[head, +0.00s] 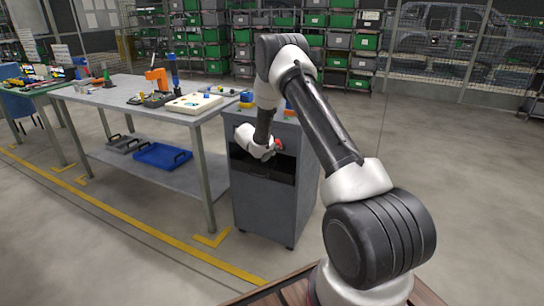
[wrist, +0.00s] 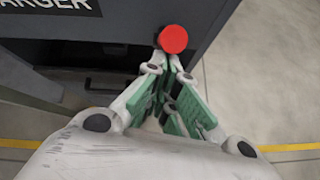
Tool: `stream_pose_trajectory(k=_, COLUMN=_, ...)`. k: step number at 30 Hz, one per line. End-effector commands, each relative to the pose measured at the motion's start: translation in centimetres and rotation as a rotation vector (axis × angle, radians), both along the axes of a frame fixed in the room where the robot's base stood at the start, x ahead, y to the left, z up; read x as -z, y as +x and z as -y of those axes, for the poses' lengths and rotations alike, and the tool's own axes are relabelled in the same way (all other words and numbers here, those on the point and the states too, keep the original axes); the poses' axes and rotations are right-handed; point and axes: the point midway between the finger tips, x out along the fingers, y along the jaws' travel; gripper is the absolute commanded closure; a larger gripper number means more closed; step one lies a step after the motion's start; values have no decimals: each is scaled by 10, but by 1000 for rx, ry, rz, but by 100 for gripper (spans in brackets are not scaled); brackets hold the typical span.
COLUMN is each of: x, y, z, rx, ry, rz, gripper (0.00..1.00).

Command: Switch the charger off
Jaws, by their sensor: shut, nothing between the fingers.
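The charger (head: 298,195) is a grey cabinet on castors at the end of the workbench. In the wrist view, its dark front (wrist: 120,22) carries a cut-off label (wrist: 50,4) reading "ARGER". A round red knob or button (wrist: 173,39) is on that front, right of the label; a bit of red (head: 278,143) also shows in the head view. My gripper (wrist: 168,62) is shut and empty, its fingertips just below the red knob in the wrist picture. Whether they touch it, I cannot tell. In the head view my arm hides part of the charger's front and top.
A workbench (head: 120,97) with a white tray (head: 193,104) and an orange device (head: 157,78) stands left of the charger. A blue crate (head: 163,156) is on its lower shelf. Open floor lies right of the charger. Shelves with green bins (head: 313,20) stand behind.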

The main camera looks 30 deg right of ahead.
Motion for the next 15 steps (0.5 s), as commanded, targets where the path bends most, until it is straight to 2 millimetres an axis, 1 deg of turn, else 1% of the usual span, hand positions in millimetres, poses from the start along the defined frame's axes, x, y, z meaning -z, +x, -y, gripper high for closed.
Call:
stream_pose_trajectory(k=6, x=-13, y=4, z=6, rx=-1, ry=-7, rz=1, gripper=100)
stream_pose_trajectory(k=15, x=-24, y=9, z=12, rx=0, ry=-7, rz=1, gripper=100)
